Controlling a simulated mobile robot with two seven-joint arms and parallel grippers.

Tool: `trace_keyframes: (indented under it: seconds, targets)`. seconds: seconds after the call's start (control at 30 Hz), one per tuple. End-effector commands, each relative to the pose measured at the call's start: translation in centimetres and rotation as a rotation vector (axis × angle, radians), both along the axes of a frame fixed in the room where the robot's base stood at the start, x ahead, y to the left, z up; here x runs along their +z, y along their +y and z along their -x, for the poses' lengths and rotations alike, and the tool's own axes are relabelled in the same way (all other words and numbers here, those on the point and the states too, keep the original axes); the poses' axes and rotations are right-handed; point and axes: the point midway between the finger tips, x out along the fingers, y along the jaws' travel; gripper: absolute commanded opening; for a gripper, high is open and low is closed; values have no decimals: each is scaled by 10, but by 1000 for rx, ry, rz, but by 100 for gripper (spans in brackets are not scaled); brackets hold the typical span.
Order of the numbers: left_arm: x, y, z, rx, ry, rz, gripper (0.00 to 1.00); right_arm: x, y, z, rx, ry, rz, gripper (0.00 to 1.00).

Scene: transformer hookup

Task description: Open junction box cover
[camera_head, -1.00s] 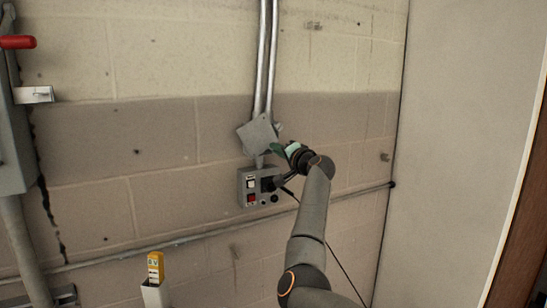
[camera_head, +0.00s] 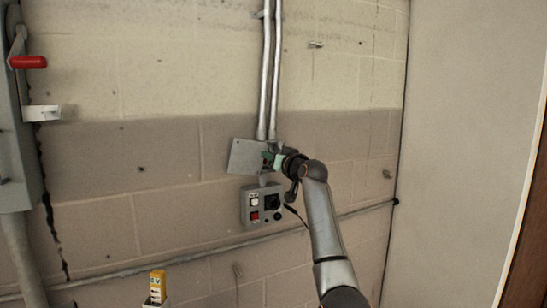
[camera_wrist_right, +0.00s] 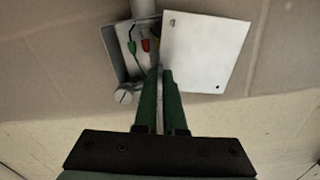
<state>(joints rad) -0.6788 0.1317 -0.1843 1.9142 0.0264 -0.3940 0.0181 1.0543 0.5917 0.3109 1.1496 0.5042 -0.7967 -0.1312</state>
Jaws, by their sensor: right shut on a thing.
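The junction box cover (camera_head: 243,157) is a flat grey plate on the wall, swung to the left of the junction box in the head view. In the right wrist view the cover (camera_wrist_right: 205,50) is a pale plate beside the open box (camera_wrist_right: 118,40), where a green and a red wire end show. My right gripper (camera_head: 272,158) is at the cover's right side, in front of the box. In the wrist view its green fingers (camera_wrist_right: 161,78) are close together at the cover's near corner, shut on it. The exact grip is partly hidden. My left gripper is out of view.
Two metal conduits (camera_head: 270,70) rise above the box. A grey control box (camera_head: 262,204) with white and red switches sits just below. A yellow tester (camera_head: 157,286) is at the bottom. A cabinet with a red handle (camera_head: 28,62) is at the left.

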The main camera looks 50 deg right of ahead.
Motion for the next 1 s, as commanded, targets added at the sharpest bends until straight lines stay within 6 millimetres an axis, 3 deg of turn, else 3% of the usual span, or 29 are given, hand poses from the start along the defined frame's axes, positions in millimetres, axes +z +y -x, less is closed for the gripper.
trace_keyframes:
  seconds: [0.3, 0.83, 0.87, 1.0]
  targets:
    - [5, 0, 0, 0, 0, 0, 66, 3, 6, -2, 0, 34, 111, 0]
    - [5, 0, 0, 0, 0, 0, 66, 4, 8, -2, -1, 37, 130, 0]
    - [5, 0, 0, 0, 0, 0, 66, 4, 8, -2, -1, 38, 130, 10]
    - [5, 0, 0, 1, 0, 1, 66, 4, 8, -2, -1, 38, 129, 25]
